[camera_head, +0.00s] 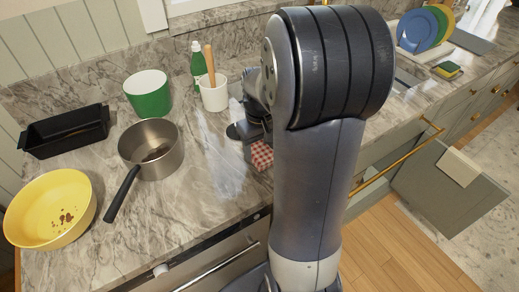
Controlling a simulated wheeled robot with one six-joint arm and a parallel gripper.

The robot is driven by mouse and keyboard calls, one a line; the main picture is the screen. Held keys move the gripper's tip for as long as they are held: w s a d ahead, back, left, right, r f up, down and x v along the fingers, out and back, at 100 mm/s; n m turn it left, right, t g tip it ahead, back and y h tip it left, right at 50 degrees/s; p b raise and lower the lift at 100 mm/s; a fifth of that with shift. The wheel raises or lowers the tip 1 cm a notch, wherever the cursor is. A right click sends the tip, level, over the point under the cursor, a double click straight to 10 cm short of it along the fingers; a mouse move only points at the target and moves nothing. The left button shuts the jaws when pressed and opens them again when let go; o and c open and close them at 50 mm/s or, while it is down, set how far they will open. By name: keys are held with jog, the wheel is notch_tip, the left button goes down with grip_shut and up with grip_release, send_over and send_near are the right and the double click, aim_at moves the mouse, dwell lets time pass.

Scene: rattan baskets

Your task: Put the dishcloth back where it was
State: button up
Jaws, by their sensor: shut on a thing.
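A red-and-white checked dishcloth (262,155) shows just left of my arm, at the front part of the marble counter. My gripper (257,138) is directly above it and shut on it. The arm hides the cloth's right side and most of the fingers. I cannot tell whether the cloth touches the counter. A beige cloth or pad (459,168) lies over the top edge of an open grey cabinet front (450,198) at the right.
A steel saucepan (151,140), yellow bowl (50,208), black loaf pan (65,131) and green bowl (148,95) stand left. A white utensil crock (214,95) and green bottle (198,65) stand behind. Plates (418,31) and a sponge (447,69) are far right. Counter between saucepan and gripper is clear.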

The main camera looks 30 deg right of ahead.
aim_at(260, 150)
jog(key=shift+f, duration=0.7)
jog(key=shift+f, duration=0.1)
jog(key=shift+f, duration=0.15)
jog(key=o, duration=1)
jog(key=shift+o, duration=0.2)
notch_tip(260, 150, up, 12)
jog(key=shift+r, duration=0.25)
